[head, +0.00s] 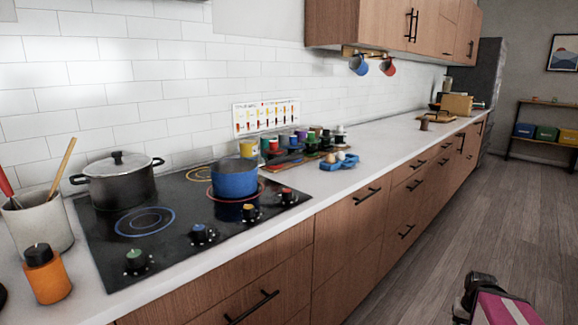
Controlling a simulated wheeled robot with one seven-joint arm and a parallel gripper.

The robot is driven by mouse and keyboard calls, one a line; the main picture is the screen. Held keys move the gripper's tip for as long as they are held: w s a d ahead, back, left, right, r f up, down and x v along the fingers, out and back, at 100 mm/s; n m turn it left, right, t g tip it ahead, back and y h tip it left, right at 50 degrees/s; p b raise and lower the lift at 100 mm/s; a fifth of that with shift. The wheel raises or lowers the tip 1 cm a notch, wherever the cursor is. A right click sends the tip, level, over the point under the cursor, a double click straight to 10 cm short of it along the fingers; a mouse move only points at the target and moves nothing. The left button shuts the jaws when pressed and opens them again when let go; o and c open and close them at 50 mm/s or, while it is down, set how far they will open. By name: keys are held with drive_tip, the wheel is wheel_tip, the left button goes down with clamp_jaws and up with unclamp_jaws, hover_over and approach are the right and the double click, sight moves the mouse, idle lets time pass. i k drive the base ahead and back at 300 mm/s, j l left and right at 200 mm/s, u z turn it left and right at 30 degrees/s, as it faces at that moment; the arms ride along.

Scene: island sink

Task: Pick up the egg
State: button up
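A small pale egg (340,155) sits in a blue tray (328,165) on the white counter, to the right of the stove. A second, browner rounded shape (351,157) sits beside it in the tray; it is too small to tell for sure whether it is another egg. A black and magenta part of my arm shows at the bottom right, over the floor and well apart from the tray. No gripper fingers can be made out, so my gripper does not show.
A blue pot (235,182) and a lidded dark pot (117,182) stand on the black stove (170,245). Several colourful jars stand left of the tray. Blue and red mugs (388,67) hang under the upper cabinet. The counter (385,145) right of the tray and the wooden floor (440,225) are clear.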

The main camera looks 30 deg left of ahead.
sight(331, 158)
drive_tip(key=u, duration=1.2)
